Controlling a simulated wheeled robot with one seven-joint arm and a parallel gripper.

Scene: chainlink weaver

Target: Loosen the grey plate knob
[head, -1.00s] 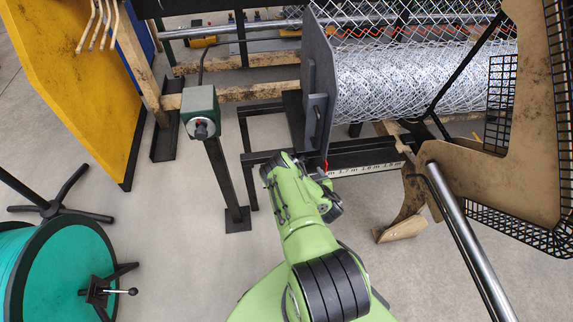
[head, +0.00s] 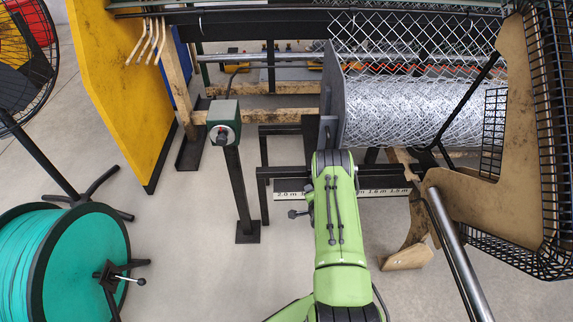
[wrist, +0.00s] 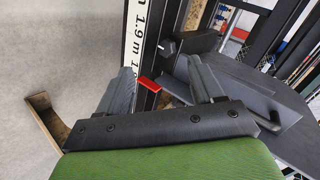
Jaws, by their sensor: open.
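The large grey plate (head: 333,100) stands upright at the left end of the mesh roll in the head view. In the wrist view the plate (wrist: 283,140) fills the lower right and carries a grey bar handle (wrist: 250,108). A small black knob (wrist: 167,48), apparently the plate knob, sticks out from a dark block beside the scale. My gripper (wrist: 161,68) is open and empty, its two grey fingers apart. The knob appears between and beyond the fingertips, with no contact visible. In the head view my arm hides the gripper and the knob.
A scale strip (head: 372,193) and a red pointer (wrist: 146,84) lie close to my fingers. A post with a green control box (head: 222,123) stands left. A brown panel (head: 470,215) and steel tube are at right.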

